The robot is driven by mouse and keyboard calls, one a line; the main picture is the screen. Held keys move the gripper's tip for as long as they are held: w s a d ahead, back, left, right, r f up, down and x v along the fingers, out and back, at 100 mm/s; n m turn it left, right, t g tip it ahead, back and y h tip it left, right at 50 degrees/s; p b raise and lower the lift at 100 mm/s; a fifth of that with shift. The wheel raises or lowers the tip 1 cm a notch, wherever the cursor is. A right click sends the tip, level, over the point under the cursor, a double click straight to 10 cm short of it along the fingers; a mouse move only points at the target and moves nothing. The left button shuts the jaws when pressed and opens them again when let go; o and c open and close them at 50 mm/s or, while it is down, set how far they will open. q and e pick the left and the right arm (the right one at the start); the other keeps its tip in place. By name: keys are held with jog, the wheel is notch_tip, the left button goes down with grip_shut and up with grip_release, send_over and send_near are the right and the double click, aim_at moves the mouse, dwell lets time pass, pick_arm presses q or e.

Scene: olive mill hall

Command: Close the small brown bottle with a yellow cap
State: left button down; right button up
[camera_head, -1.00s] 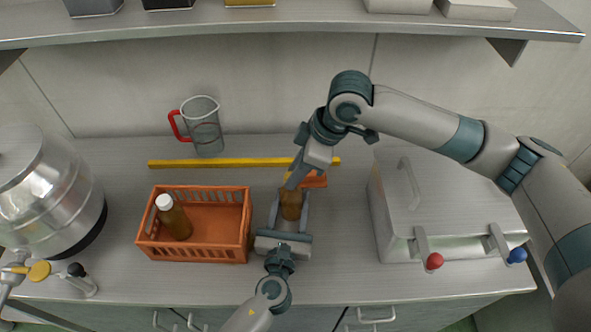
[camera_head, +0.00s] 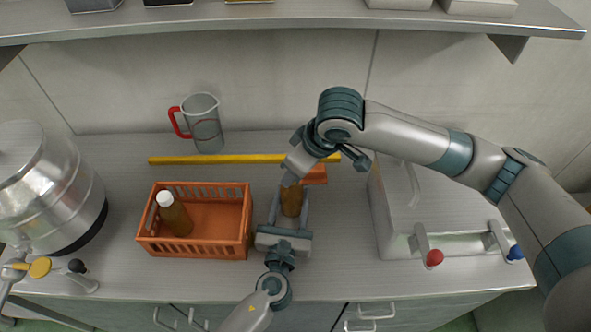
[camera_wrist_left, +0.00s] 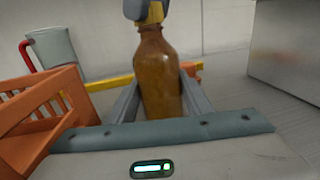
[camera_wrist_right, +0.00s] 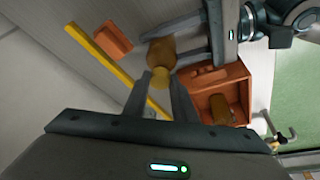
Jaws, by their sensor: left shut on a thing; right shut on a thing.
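The small brown bottle (camera_wrist_left: 160,75) stands upright in the left wrist view. My left gripper (camera_head: 289,212) is shut around its body at the counter. The bottle also shows in the head view (camera_head: 291,201) and in the right wrist view (camera_wrist_right: 161,52). My right gripper (camera_wrist_right: 161,82) is over the bottle's top, its fingers shut on the yellow cap (camera_wrist_right: 161,77). In the left wrist view the yellow cap (camera_wrist_left: 155,13) sits at the bottle's mouth, below the right fingertips. Whether it is seated cannot be told. In the head view my right gripper hides the cap.
An orange crate (camera_head: 215,249) with a white-capped brown bottle (camera_head: 174,215) stands left of my left gripper. A small orange tray (camera_head: 316,174) and a yellow bar (camera_head: 217,160) lie behind. A measuring jug (camera_head: 206,125) stands at the back. A grey box (camera_head: 393,222) stands right.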

jog(key=m, duration=0.1)
jog(key=m+h, duration=0.1)
jog(key=m, duration=0.1)
jog(key=m+t, duration=0.1)
jog(key=shift+s+a+m, duration=0.15)
jog(key=shift+a+m, duration=0.15)
jog(key=m+h, duration=0.1)
jog(key=m, duration=0.2)
jog(key=shift+t+h, duration=0.3)
jog(key=shift+t, duration=0.1)
jog(key=o, duration=1)
jog(key=shift+r, duration=2.3)
jog(key=shift+c, duration=0.3)
